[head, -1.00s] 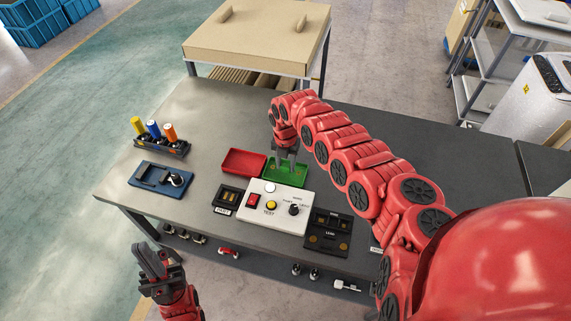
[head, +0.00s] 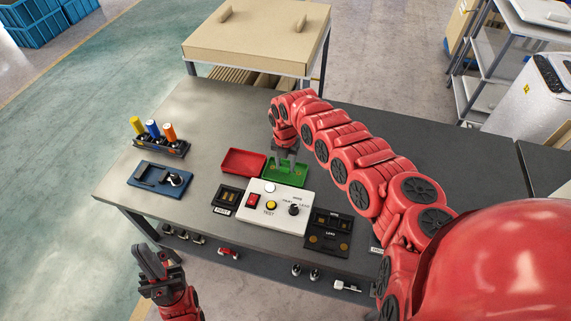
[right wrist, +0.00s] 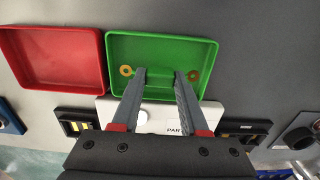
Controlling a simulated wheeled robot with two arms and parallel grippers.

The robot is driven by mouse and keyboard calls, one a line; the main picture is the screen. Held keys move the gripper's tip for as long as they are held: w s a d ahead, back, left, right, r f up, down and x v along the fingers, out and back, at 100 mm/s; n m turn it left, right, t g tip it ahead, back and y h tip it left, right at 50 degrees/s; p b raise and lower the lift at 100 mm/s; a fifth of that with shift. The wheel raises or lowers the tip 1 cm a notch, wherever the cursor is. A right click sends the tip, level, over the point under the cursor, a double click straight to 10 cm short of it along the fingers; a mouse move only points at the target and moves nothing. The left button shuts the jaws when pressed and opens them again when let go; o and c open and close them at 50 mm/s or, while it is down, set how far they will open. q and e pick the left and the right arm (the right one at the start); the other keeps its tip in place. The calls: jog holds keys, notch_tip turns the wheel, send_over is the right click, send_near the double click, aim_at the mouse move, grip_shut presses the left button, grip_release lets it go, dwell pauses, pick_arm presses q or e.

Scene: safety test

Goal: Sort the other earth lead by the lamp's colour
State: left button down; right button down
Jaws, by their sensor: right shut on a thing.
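My right gripper (head: 286,163) is over the green tray (head: 300,182) and shut on an earth lead. In the right wrist view the lead's green middle (right wrist: 160,75) is between the fingers (right wrist: 163,78), with a brass ring at each end. I cannot tell if it touches the tray floor. The red tray (head: 236,163) beside it looks empty. The white tester box (head: 282,222) stands in front, with a pale, seemingly unlit round lamp (head: 270,187), red switch, yellow button and black knob. My left gripper (head: 148,250) hangs off the table's front edge; its jaw opening is unclear.
Black contact blocks (head: 228,197) (head: 328,232) flank the tester. A blue fixture (head: 150,178) and a rack (head: 162,147) of yellow, blue and orange cylinders stand at the left. A cardboard-coloured box (head: 255,40) is behind the table. The table's back left is clear.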

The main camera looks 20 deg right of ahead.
jog(key=shift+f+b, duration=0.65)
jog(key=shift+f, duration=0.05)
dwell(0.5)
jog(key=shift+c, duration=1.7)
grip_release()
jog(key=shift+r+p, duration=2.5)
jog(key=shift+r, duration=1.05)
